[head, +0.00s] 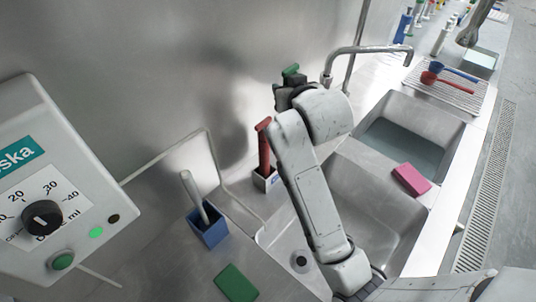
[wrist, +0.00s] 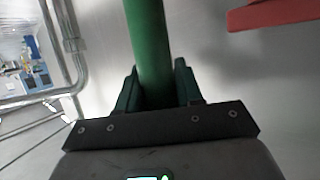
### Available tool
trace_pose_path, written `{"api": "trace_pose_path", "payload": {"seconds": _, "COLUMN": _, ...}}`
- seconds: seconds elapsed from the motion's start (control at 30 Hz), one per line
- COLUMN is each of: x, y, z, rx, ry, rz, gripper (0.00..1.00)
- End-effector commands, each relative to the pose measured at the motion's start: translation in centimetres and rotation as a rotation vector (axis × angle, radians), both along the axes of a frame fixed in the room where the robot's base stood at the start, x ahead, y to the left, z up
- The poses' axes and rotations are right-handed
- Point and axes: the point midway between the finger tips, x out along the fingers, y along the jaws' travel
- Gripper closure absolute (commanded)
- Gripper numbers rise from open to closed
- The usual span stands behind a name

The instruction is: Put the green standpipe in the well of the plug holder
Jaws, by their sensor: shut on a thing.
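The green standpipe (wrist: 148,40) runs up through the wrist view between the two dark fingers of my gripper (wrist: 156,82), which is shut on it. In the head view only a short green part (head: 291,70) of it shows above my gripper (head: 292,90); the rest is hidden. My gripper is up in front of the steel back wall. Below it, a white box-shaped holder (head: 266,183) stands on the counter beside the sink with a red standpipe (head: 264,150) upright in it. I cannot tell whether this is the plug holder; its wells are not visible. The red standpipe's top also shows in the wrist view (wrist: 275,14).
A blue holder (head: 209,232) with a pale handle stands left, near a green pad (head: 236,283). The near sink basin (head: 370,205) looks empty, the far one (head: 400,140) holds water. A pink sponge (head: 411,179) lies between them. A tap (head: 370,50) stands behind.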

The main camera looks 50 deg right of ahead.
Motion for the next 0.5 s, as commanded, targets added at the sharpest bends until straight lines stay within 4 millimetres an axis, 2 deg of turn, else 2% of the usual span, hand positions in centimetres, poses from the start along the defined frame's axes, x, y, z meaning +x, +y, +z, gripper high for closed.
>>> {"api": "trace_pose_path", "payload": {"seconds": 0.07, "x": -0.1, "y": 0.0, "z": -0.6, "rx": 0.000, "ry": 0.003, "rz": -0.001, "gripper": 1.00}}
{"api": "trace_pose_path", "payload": {"seconds": 0.3, "x": -0.1, "y": 0.0, "z": -4.7, "rx": 0.001, "ry": 0.005, "rz": 0.000, "gripper": 1.00}}
{"api": "trace_pose_path", "payload": {"seconds": 0.5, "x": 0.0, "y": 0.0, "z": -6.5, "rx": -0.001, "ry": 0.002, "rz": -0.001, "gripper": 1.00}}
